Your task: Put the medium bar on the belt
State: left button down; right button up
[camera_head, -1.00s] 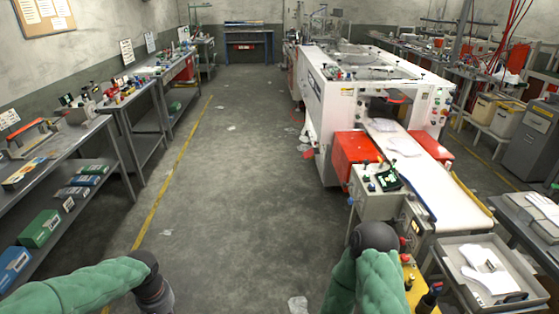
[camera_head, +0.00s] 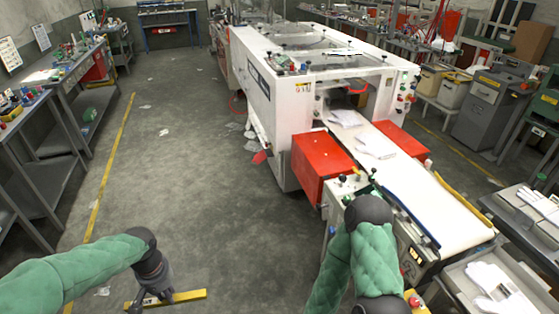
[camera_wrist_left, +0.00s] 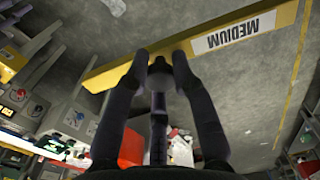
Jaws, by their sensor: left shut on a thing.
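The medium bar is a long yellow bar (camera_head: 190,296) with a white label reading MEDIUM. It also fills the top of the left wrist view (camera_wrist_left: 115,70). My left gripper (camera_head: 154,294) is shut on the bar and holds it over the floor, at the bottom left of the head view. In the wrist view the fingertips (camera_wrist_left: 160,66) meet at the bar, left of its label. The white belt (camera_head: 445,208) runs out of the white machine, well right of the bar. My right arm bends in front of the machine's near end; its gripper does not show.
A blue strip (camera_head: 413,217) lies along the belt's left edge and a yellow strip (camera_head: 457,195) along its right. White gloves (camera_head: 377,147) lie on the belt. A red box (camera_head: 320,165) juts out beside it. A glove tray (camera_head: 485,290) stands at bottom right. The floor between is open.

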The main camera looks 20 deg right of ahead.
aim_at(437, 215)
jog(key=i+z, duration=0.45)
jog(key=i+j+z, duration=0.15)
jog(key=i+z, duration=0.3)
jog(key=i+j+z, duration=0.25)
jog(key=z, duration=0.2)
jog(key=i+z, duration=0.15)
jog(key=z, duration=0.3)
jog(key=i+j+z, duration=0.1)
jog(key=z, duration=0.4)
jog(key=i+j+z, duration=0.15)
jog(key=z, duration=0.3)
jog(key=i+j+z, duration=0.15)
jog(key=z, duration=0.3)
jog(key=i+j+z, duration=0.15)
jog(key=z, duration=0.2)
jog(key=i+j+z, duration=0.15)
jog(key=j+z, duration=0.25)
jog(key=i+j+z, duration=0.1)
jog(key=z, duration=0.25)
